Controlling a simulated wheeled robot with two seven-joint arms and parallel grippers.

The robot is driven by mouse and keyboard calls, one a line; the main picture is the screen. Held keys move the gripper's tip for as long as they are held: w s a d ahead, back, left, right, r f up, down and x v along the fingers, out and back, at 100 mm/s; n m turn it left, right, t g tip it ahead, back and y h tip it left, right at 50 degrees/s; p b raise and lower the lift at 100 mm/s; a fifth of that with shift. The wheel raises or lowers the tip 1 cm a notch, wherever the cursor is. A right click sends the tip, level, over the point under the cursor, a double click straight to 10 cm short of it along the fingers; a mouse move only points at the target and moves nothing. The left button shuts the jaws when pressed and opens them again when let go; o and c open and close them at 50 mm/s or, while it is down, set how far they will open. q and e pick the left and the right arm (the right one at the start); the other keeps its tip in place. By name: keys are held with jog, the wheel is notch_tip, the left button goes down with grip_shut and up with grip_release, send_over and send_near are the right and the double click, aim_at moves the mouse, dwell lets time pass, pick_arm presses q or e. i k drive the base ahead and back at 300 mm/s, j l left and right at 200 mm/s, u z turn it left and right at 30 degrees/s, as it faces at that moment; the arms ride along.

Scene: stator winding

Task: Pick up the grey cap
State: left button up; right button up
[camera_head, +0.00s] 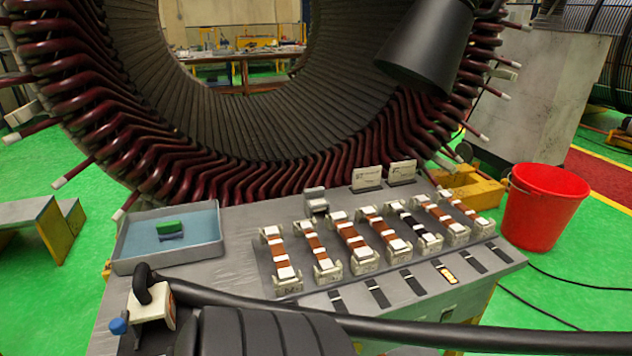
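A shallow grey tray (128,257) with a blue-grey floor stands at the left of the work table. A green block (170,226) lies in it, and a small grey piece (172,237) lies at its lower edge, dark and partly hidden. A small light grey block (316,199) stands behind the row of parts. I cannot tell for certain which of these is the grey cap. Neither gripper shows clearly in the head view.
Several white-ended parts with brown or black middles (311,243) stand in a row on the table. Two small cards (367,177) stand behind them. The large stator with dark red bars (110,120) rises behind. A red bucket (543,207) stands right.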

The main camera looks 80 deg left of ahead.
aim_at(314, 199)
jog(key=i+u, duration=0.4)
jog(key=i+l+u, duration=0.15)
jog(key=u, duration=0.3)
jog(key=i+l+u, duration=0.2)
jog(key=u, duration=0.2)
jog(key=l+u, duration=0.1)
jog(key=u, duration=0.3)
jog(key=i+l+u, duration=0.1)
jog(key=u, duration=0.35)
jog(key=l+u, duration=0.2)
jog(key=u, duration=0.2)
jog(key=l+u, duration=0.15)
jog(key=u, duration=0.25)
jog(key=l+u, duration=0.1)
jog(key=u, duration=0.35)
jog(key=k+l+u, duration=0.1)
jog(key=u, duration=0.3)
